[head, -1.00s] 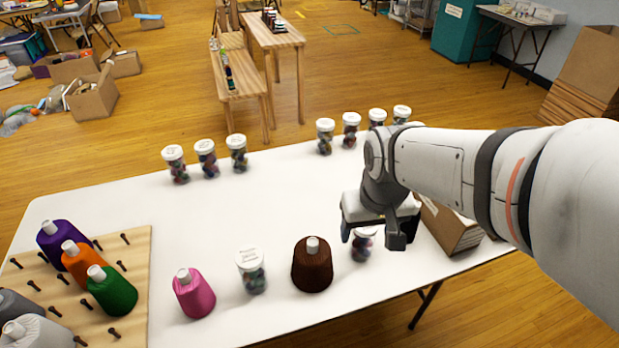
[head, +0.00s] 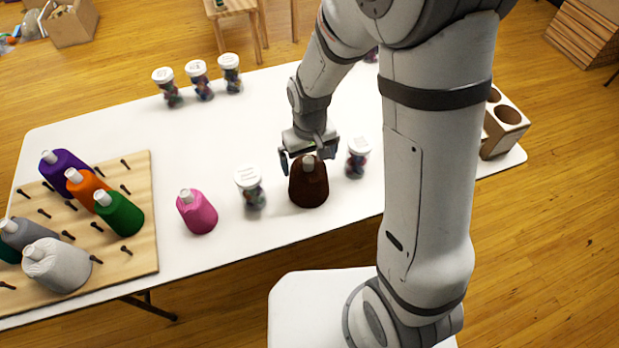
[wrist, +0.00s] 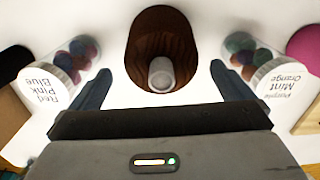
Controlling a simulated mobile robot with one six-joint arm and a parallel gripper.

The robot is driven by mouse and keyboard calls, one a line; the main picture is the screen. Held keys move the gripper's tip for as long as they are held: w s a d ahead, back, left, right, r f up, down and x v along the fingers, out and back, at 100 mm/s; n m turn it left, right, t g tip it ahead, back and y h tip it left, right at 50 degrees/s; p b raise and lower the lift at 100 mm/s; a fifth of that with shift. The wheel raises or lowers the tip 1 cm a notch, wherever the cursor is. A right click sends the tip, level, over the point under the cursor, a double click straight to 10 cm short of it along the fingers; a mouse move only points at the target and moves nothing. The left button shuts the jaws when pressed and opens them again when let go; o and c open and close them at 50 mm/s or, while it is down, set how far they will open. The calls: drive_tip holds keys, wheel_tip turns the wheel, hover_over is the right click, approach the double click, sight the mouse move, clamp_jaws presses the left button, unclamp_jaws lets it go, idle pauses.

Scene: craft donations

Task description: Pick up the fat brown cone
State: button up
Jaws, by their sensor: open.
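The fat brown cone (head: 308,185) stands upright on the white table, with a pale tip on top. In the wrist view the brown cone (wrist: 161,45) lies ahead of and between my fingers, with its tip toward me. My gripper (head: 307,160) is open and empty, just behind and above the cone in the head view. In the wrist view the two dark fingers of my gripper (wrist: 160,88) are spread on either side of the cone's tip, with gaps showing at both sides.
Jars of coloured bits flank the cone closely, one at left (head: 250,188) and one at right (head: 357,158). A pink cone (head: 197,211) stands farther left. A pegboard (head: 140,235) with several cones is at the far left.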

drive_tip(key=shift+w+a+f, duration=0.1)
drive_tip(key=shift+f, duration=1.65)
drive_tip(key=shift+c, duration=0.4)
drive_tip(key=c, duration=1.4)
